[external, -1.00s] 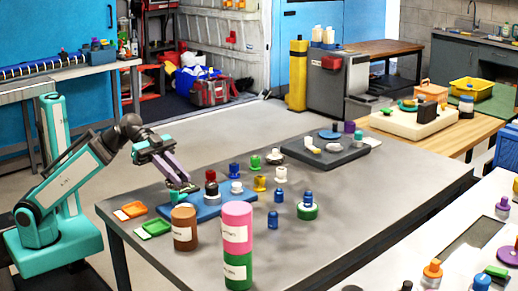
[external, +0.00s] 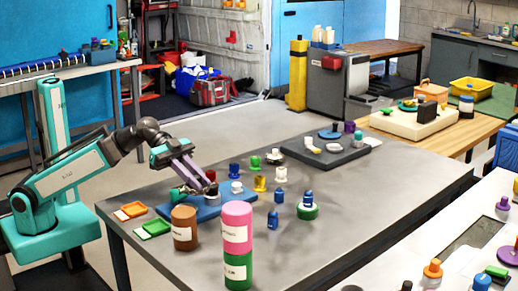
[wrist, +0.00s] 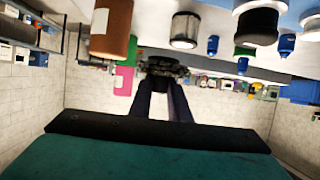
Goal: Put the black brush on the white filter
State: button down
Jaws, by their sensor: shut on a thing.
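My gripper (external: 203,191) is low over the blue tray (external: 190,211) on the grey table. In the wrist view my gripper (wrist: 162,78) is shut on a dark, bristly thing, which looks like the black brush (wrist: 163,66); its outline is partly hidden by the fingers. A small white round piece, possibly the white filter (external: 237,187), sits on the blue tray to the right of my gripper. A white spool-like piece (external: 281,174) stands on the table farther right. I cannot tell for sure which of these is the filter.
A red and black piece (external: 211,177) stands close beside my gripper. A brown cylinder (external: 185,228) and a pink and green cylinder (external: 237,245) stand in front. Several small coloured pieces stand to the right. The table's right front part is clear.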

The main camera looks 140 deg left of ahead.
jog(key=shift+w+a+f, duration=0.15)
jog(key=shift+w+a, duration=0.3)
jog(key=shift+w, duration=0.4)
jog(key=shift+w+a+r+p, duration=0.1)
jog(key=shift+w+r+p, duration=0.1)
jog(key=shift+p, duration=0.65)
jog(key=p, duration=0.2)
jog(key=w+p, duration=0.1)
jog(key=p, duration=0.1)
jog(key=shift+a, duration=0.2)
jog(key=p, duration=0.7)
jog(key=shift+w+a, duration=0.25)
jog(key=shift+w, duration=0.15)
jog(key=p, duration=0.7)
jog(key=shift+a+f, duration=0.1)
jog(key=shift+f, duration=0.05)
jog(key=w+p, duration=0.1)
jog(key=w+a+p, duration=0.1)
jog(key=p, duration=0.1)
jog(key=shift+w+a+f, duration=0.15)
jog(key=shift+w+a, duration=0.05)
jog(key=shift+w, duration=0.15)
jog(key=shift+w+a+f, duration=0.15)
jog(key=shift+w+a, duration=0.15)
jog(key=shift+w, duration=0.25)
jog(key=shift+w+a+f, duration=0.1)
jog(key=shift+w+a, duration=0.2)
jog(key=shift+w, duration=0.2)
